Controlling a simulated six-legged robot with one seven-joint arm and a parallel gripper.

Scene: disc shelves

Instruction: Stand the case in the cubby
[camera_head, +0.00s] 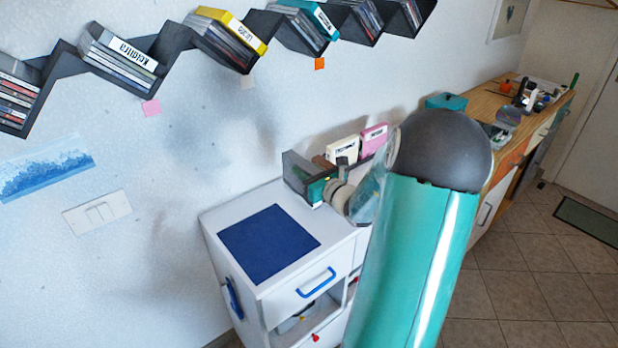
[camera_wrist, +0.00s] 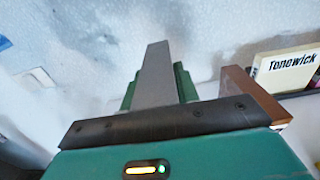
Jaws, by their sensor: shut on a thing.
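My gripper (camera_head: 314,190) reaches in from the right over the white cabinet, its teal body and black bar filling the bottom of the wrist view. Its two green fingers (camera_wrist: 158,95) are shut on a grey case (camera_wrist: 157,75), which shows as a narrow upright strip. In the head view a dark grey panel (camera_head: 296,170) stands at the fingertips and appears to be this case. The cubby appears to be the row with a cream case (camera_head: 343,148) and a pink case (camera_head: 373,138). Its floor and free slot are hidden behind my gripper.
A brown upright piece (camera_wrist: 250,92) stands right of the gripper, close to the cream "Tonowick" case (camera_wrist: 287,67). A blue mat (camera_head: 268,243) lies bare on the white cabinet top (camera_head: 215,222). Zigzag wall shelves (camera_head: 172,43) hold several cases above. A wooden counter (camera_head: 482,97) is at right.

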